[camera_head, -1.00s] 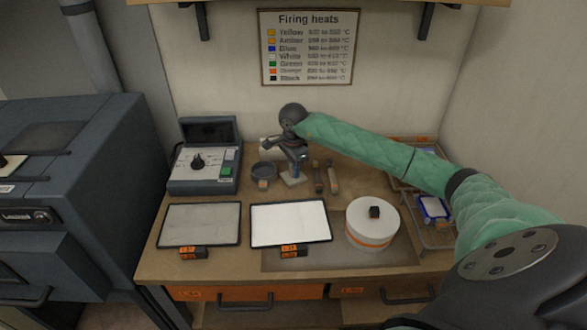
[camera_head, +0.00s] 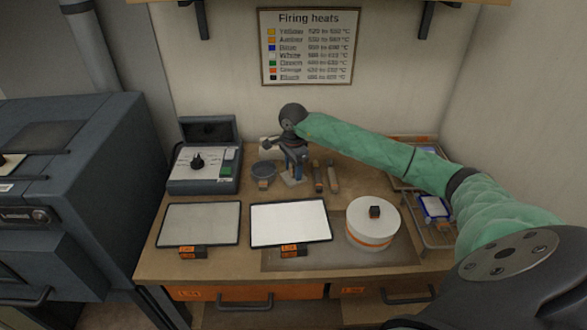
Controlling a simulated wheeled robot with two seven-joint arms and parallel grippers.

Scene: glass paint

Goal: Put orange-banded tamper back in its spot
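My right gripper (camera_head: 294,168) points down at the back middle of the bench, just right of a dark round pot (camera_head: 263,171) with an orange tag. Its fingertips are small and dark here, and I cannot tell whether they are open or hold anything. A small pale piece (camera_head: 291,180) shows at the fingertips. I cannot make out the orange-banded tamper for sure. Two slim upright-looking tools, one (camera_head: 318,178) and another (camera_head: 333,178), lie just right of the gripper. My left gripper is not in view.
A white round drum (camera_head: 365,238) with an orange band and black knob stands front right. Two flat panels, a grey one (camera_head: 200,222) and a white one (camera_head: 289,220), lie in front. A control box (camera_head: 200,178) stands back left; a wire rack (camera_head: 438,236) is at right.

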